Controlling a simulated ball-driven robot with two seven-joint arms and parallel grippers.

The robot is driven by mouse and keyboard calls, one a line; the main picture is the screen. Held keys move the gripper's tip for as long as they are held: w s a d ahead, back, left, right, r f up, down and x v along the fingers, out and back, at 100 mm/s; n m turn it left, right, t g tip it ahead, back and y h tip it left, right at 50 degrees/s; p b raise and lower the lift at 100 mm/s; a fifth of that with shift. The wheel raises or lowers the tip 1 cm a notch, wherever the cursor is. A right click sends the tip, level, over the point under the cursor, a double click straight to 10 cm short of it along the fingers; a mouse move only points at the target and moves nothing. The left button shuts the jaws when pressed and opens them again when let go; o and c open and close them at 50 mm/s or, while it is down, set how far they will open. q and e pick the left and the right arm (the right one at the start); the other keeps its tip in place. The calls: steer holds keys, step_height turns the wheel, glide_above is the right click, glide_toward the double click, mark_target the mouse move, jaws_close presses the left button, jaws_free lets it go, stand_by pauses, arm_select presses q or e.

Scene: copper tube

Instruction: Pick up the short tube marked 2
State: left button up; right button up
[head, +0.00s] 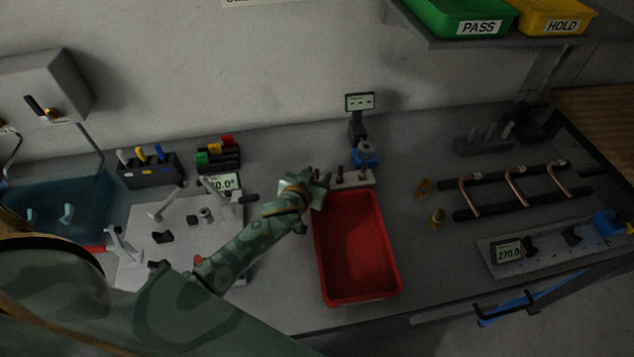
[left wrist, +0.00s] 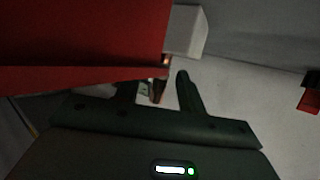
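A small pale rack (head: 352,180) holds short copper tubes upright behind the red tray. Two show clearly, a middle tube (head: 341,172) and a right tube (head: 363,171); the rack's left end is partly hidden by my left gripper. No number can be read on them. My left gripper (head: 322,187) is at the rack's left end, over the tray's back left corner. In the left wrist view its fingers (left wrist: 157,92) are apart, with a copper tube (left wrist: 158,90) showing between them and a gap to the right finger. I cannot tell which tube this is. My right gripper is not in view.
The red tray (head: 357,297) lies just in front of the rack. A small display stand (head: 360,103) and a blue-based device (head: 367,159) stand behind it. Bent copper tubes (head: 514,190) lie on black rails at the right. A grey fixture plate (head: 135,270) is at the left.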

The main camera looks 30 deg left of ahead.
arm_select(q)
steer(key=shift+w+f, duration=0.15)
steer(key=shift+w, duration=0.05)
steer(key=shift+s, duration=0.1)
jaws_close()
steer(key=shift+r, duration=0.2)
